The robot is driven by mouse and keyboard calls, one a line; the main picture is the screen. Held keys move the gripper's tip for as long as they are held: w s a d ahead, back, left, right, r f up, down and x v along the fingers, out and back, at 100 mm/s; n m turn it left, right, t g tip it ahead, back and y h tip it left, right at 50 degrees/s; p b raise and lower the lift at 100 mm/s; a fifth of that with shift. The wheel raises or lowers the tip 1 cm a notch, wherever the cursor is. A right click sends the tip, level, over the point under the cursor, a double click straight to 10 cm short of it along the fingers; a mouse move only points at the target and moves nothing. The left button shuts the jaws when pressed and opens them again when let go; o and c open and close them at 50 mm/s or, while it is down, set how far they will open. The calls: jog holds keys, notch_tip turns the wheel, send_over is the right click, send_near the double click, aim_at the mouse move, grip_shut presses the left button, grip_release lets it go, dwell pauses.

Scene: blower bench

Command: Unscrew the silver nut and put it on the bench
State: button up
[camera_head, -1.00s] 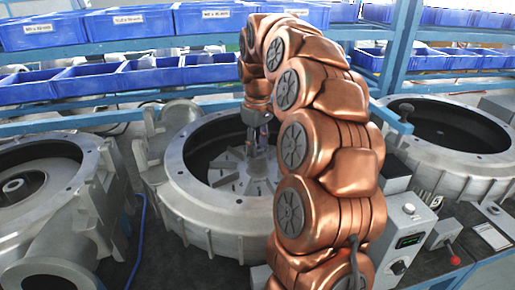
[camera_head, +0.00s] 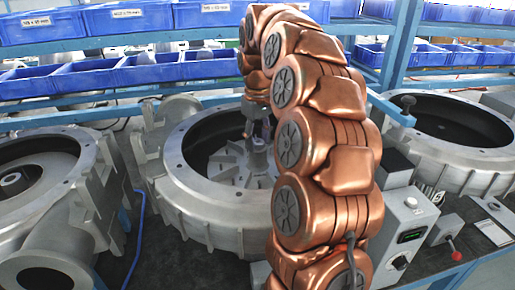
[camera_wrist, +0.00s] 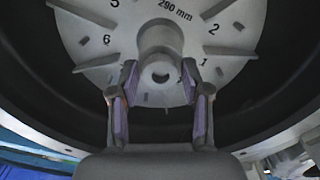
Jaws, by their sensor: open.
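A grey finned impeller (camera_head: 222,167) with an upright central hub (camera_head: 258,153) sits inside the middle blower casing (camera_head: 207,204). My gripper (camera_head: 258,138) points down just above the hub. In the wrist view, my gripper (camera_wrist: 160,72) is open, with one purple-padded finger on each side of the hub's end (camera_wrist: 160,46). The hub shows a round, dark hole and nothing is clamped. The disc (camera_wrist: 95,42) carries numbers and a "290 mm" mark. I cannot clearly tell the silver nut from the grey hub end.
Another open casing (camera_head: 82,190) stands at left and one more (camera_head: 452,168) at right. A control box (camera_head: 410,228) stands on the dark bench at front right. Blue bins (camera_head: 135,20) fill shelves behind. A blue post and beam stand close to my arm's right side.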

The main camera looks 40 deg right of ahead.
jog(key=m+b, duration=0.3)
jog(key=m, duration=0.2)
jog(key=shift+f+b, duration=0.15)
jog(key=shift+b, duration=0.25)
jog(key=m+b, duration=0.3)
jog(key=m, duration=0.2)
jog(key=shift+r+m, duration=0.2)
jog(key=shift+m, duration=0.9)
jog(key=m, duration=0.4)
jog(key=shift+m, duration=0.3)
jog(key=m, duration=0.6)
jog(key=shift+m, duration=0.3)
